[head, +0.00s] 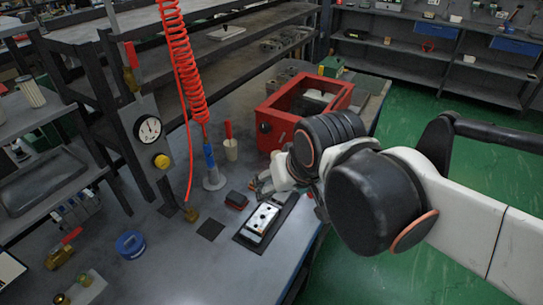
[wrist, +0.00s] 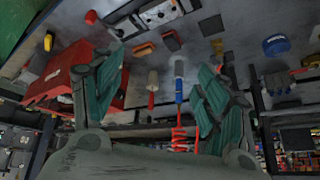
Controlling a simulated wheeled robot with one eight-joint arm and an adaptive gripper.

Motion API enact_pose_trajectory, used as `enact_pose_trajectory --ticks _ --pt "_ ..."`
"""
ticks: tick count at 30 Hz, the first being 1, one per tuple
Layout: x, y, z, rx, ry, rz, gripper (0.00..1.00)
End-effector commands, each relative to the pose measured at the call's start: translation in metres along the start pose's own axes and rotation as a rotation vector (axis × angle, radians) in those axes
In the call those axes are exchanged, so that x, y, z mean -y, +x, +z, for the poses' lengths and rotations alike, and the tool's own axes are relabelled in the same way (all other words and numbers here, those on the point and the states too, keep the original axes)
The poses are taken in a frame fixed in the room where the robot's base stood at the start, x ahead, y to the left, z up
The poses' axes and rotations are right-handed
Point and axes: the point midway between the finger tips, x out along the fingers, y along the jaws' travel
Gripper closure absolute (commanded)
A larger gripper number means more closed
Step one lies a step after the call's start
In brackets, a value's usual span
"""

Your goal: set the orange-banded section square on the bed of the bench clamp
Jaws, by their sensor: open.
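My gripper (wrist: 159,70) is open in the wrist view, its green-padded fingers wide apart with nothing between them. In the head view my gripper (head: 262,184) is partly hidden by my arm, above the bench near a silver block. That silver block with dark holes (head: 262,218) lies on a dark plate (head: 246,239), which may be the clamp bed; the block also shows in the wrist view (wrist: 160,13). A small orange piece (wrist: 143,50) lies beside it in the wrist view. A dark block with a reddish-orange edge (head: 236,200) lies nearby. I cannot tell which is the orange-banded section.
A red open box (head: 283,128) stands behind my gripper. A red coiled hose (head: 185,70) hangs to a blue-and-grey nozzle (head: 212,170). A blue ring (head: 130,244), a dark pad (head: 211,228) and a pale cup (head: 231,149) also stand on the bench. The front-middle bench top is clear.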

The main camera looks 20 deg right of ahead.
Motion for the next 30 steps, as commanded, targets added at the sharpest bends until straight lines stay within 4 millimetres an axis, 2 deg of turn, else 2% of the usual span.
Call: enact_pose_trajectory --ticks 3,8,30 --pt "-0.001 -0.009 0.01 -0.047 -0.069 -0.004 0.32" --pt "-0.002 -0.014 0.015 -0.079 -0.12 -0.005 0.32" --pt "-0.002 -0.015 0.015 -0.084 -0.127 -0.005 0.32"
